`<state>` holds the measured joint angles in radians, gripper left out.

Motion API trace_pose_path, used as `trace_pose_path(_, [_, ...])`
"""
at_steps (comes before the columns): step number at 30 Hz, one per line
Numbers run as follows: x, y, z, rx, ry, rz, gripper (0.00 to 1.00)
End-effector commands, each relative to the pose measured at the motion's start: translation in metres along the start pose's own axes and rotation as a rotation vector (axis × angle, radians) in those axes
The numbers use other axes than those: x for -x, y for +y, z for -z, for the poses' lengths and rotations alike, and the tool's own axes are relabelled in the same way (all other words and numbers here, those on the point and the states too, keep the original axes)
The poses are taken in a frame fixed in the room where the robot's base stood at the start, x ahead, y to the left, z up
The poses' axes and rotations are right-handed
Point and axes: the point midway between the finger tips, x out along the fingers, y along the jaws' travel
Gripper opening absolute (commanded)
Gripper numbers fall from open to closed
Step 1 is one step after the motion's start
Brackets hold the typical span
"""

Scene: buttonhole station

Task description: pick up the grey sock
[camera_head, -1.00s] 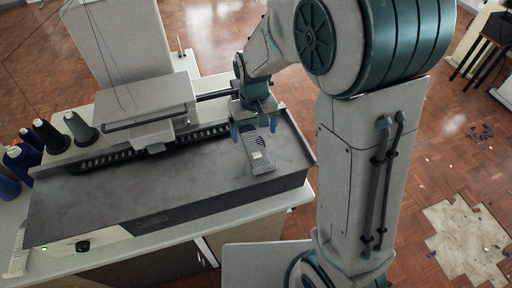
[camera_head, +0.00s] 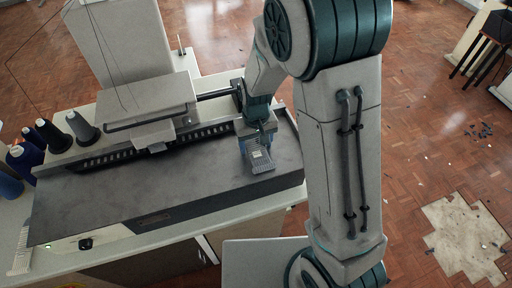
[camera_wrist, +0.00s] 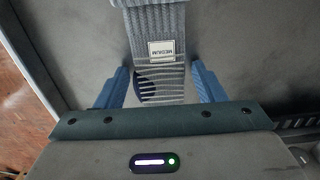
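The grey sock (camera_head: 262,161) lies on the dark machine bed near its right end. It has stripes and a pale label. In the wrist view the sock (camera_wrist: 164,82) runs down the middle, and the label reads "MEDIUM" upside down. My gripper (camera_wrist: 166,80) is open. Its blue fingers stand on either side of the sock with a gap on both sides. In the head view my gripper (camera_head: 256,146) is low over the sock's upper part and hides some of it.
The sewing machine head (camera_head: 148,100) stands left of my gripper. Thread cones (camera_head: 80,128) are at the far left. The dark bed (camera_head: 120,190) is bare left of the sock. A white comb-like piece (camera_head: 20,252) lies at the lower left.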

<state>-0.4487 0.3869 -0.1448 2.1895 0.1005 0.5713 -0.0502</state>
Motion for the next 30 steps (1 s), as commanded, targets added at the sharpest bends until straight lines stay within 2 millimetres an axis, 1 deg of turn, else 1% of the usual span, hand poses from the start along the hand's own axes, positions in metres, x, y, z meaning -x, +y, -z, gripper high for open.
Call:
trace_pose_path(2, [0.000,0.000,0.000,0.000,0.000,0.000,0.41])
trace_pose_path(3, [0.000,0.000,0.000,0.000,0.000,0.000,0.38])
trace_pose_path(10, [0.001,0.000,0.000,0.000,0.001,0.000,0.38])
trace_pose_path(14, [0.005,0.000,0.001,0.001,0.002,0.000,0.38])
trace_pose_path(19, [0.019,0.000,0.001,0.000,0.005,0.001,0.38])
trace_pose_path(23, [0.038,0.000,0.001,0.001,0.007,0.001,0.38])
trace_pose_path(24, [0.043,0.000,-0.001,0.001,0.004,0.001,0.38])
trace_pose_path(26, [0.047,-0.001,-0.010,0.001,0.004,0.001,0.38])
trace_pose_path(30, [0.060,-0.001,-0.032,0.001,0.004,0.001,0.38])
